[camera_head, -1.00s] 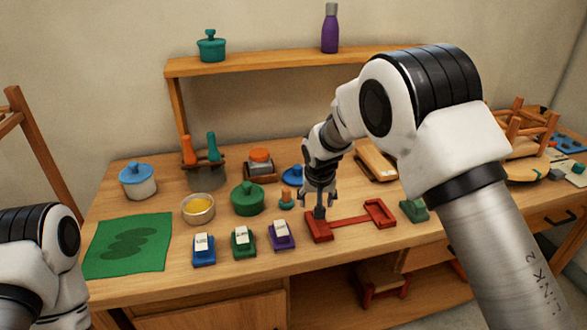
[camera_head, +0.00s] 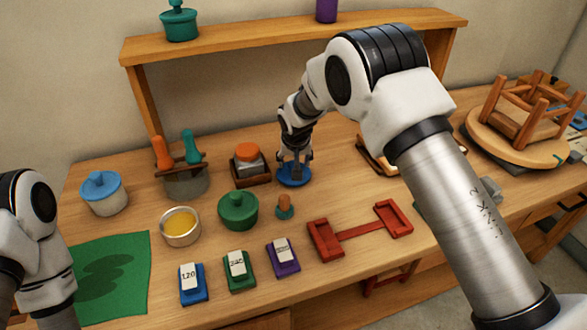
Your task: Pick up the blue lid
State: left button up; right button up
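A dark blue round lid (camera_head: 294,182) lies flat on the table, behind the red frame and right of the orange-topped jar. My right gripper (camera_head: 294,168) points down right over the middle of this lid. Its fingers cover the lid's centre, and I cannot tell whether they are closed on a knob. A lighter blue lid (camera_head: 101,184) sits on a white pot (camera_head: 104,205) at the left. My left arm shows at the left edge, but its gripper is out of view.
Close by stand an orange-topped jar (camera_head: 247,163), a green lidded pot (camera_head: 238,210) and a small orange-and-teal piece (camera_head: 285,208). A red frame (camera_head: 352,231) lies in front. An upturned wooden stool (camera_head: 520,118) is at the right. The shelf (camera_head: 300,32) spans behind.

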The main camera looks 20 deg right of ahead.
jog(key=x, duration=0.3)
jog(key=shift+w+a+r, duration=0.1)
jog(key=shift+w+r, duration=0.05)
jog(key=shift+w, duration=0.1)
jog(key=shift+s+r, duration=0.15)
jog(key=shift+s, duration=0.05)
jog(key=shift+s+r, duration=0.1)
jog(key=c, duration=1.2)
jog(key=shift+o, duration=0.2)
